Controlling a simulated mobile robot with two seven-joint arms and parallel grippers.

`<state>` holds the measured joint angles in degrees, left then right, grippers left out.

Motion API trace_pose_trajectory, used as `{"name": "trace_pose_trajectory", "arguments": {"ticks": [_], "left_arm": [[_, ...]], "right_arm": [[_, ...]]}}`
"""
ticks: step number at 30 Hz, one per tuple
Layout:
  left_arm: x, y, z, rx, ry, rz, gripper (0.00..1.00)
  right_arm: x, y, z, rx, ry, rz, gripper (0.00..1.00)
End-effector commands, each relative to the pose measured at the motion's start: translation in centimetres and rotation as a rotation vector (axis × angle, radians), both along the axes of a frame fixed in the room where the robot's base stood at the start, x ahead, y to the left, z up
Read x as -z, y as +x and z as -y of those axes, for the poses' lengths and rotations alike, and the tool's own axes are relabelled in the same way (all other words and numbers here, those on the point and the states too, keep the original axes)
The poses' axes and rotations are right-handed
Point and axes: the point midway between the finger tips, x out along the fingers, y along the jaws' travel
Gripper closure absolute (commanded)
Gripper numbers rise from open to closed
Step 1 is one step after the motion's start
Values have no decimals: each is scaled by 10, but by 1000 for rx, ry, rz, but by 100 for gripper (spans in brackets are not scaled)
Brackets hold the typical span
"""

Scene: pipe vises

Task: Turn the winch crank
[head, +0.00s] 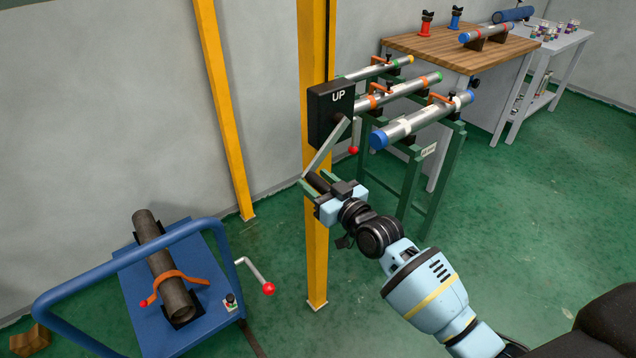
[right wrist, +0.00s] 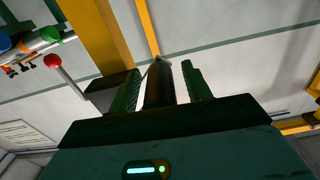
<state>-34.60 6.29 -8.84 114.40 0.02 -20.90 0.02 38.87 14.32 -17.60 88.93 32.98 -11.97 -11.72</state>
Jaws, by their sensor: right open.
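The winch is a black box marked UP (head: 330,112) on a yellow post. Its grey crank arm (head: 328,148) slants down and left from the box to a dark cylindrical grip (head: 317,182). My right gripper (head: 321,185) is at this grip, with its fingers open on either side. In the right wrist view the dark grip (right wrist: 158,86) stands between the two green fingers (right wrist: 160,88), with gaps visible at both sides. A lever with a red ball (head: 353,149) hangs at the box's right; the ball also shows in the right wrist view (right wrist: 53,60). My left gripper is out of view.
A green rack (head: 412,180) with several clamped pipes stands close behind and right of the post. A blue cart (head: 205,270) holds a dark pipe, with a red-knobbed crank (head: 268,289) at its side. A wooden workbench (head: 435,47) is farther back. Green floor at right is clear.

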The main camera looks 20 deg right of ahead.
Motion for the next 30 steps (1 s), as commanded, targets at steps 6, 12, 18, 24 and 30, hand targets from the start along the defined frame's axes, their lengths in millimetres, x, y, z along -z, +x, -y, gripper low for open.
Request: {"name": "trace_pose_trajectory", "arguments": {"ticks": [6,12,18,24,30], "left_arm": [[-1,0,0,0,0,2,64],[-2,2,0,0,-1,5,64],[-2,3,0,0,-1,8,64],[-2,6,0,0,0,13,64],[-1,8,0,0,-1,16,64]], "right_arm": [[0,0,0,0,0,0,56],[0,0,0,0,0,0,83],[0,0,0,0,0,0,100],[-1,1,0,0,5,-2,100],[-5,10,-2,0,44,-15,100]]}}
